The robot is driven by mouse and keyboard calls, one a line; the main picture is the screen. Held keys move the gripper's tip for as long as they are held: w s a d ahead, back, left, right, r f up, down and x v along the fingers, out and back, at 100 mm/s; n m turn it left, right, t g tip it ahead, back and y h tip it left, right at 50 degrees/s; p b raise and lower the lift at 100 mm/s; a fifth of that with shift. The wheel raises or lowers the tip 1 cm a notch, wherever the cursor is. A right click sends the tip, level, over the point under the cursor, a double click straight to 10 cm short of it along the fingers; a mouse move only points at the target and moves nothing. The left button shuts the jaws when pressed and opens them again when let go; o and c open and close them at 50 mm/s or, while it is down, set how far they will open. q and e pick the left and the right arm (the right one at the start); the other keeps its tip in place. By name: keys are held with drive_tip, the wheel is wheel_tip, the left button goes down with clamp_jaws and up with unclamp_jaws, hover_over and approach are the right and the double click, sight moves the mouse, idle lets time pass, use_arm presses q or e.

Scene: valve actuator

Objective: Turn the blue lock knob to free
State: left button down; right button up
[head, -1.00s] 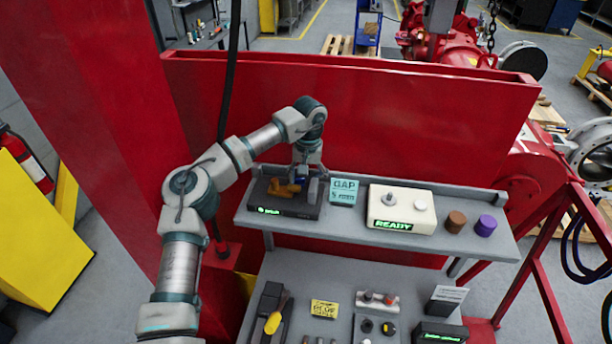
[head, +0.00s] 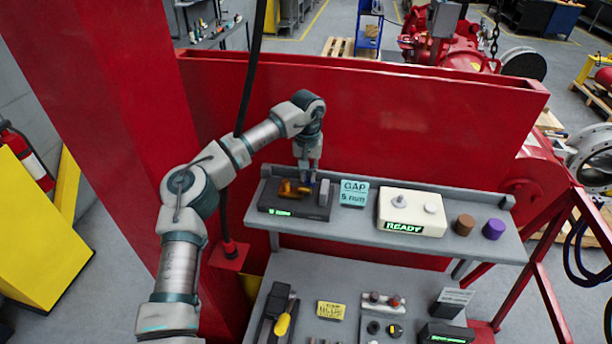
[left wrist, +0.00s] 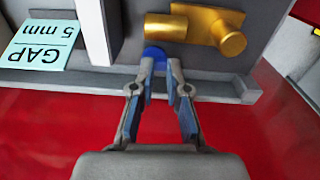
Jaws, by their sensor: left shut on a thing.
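The blue lock knob (left wrist: 155,56) shows in the left wrist view as a small rounded blue piece just below a brass part (left wrist: 205,25). My left gripper (left wrist: 158,70) has its two fingertips close together on the knob, one on each side, and is shut on it. In the head view my left gripper (head: 307,172) points down at the back of the dark fixture (head: 285,209), by the brass part (head: 290,188). The knob is mostly hidden there. My right gripper is in neither view.
A GAP 5 mm card (head: 354,194) stands right of the fixture. Further right are a white READY box (head: 411,210), a brown cylinder (head: 464,225) and a purple cylinder (head: 493,229). A red wall (head: 400,130) rises behind the shelf. A lower shelf holds tools.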

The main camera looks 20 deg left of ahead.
use_arm(q)
drive_tip(key=shift+s+d+f+n, duration=0.2)
drive_tip(key=shift+f+n, duration=0.25)
drive_tip(key=shift+n, duration=0.15)
drive_tip(key=shift+s+d+f+n, duration=0.1)
drive_tip(key=shift+d+f+n, duration=0.05)
drive_tip(key=shift+f+n, duration=0.4)
drive_tip(key=shift+r, duration=0.1)
drive_tip(key=c, duration=1.1)
unclamp_jaws()
drive_tip(key=shift+w, duration=0.15)
drive_tip(key=shift+w+d, duration=0.35)
drive_tip(key=shift+w, duration=0.1)
drive_tip(key=shift+s+a+r, duration=0.1)
drive_tip(key=shift+a+r, duration=0.3)
drive_tip(key=shift+a, duration=0.1)
wheel_tip(320, 180, up, 12)
drive_tip(key=shift+d+f, duration=0.1)
drive_tip(key=shift+f, duration=0.05)
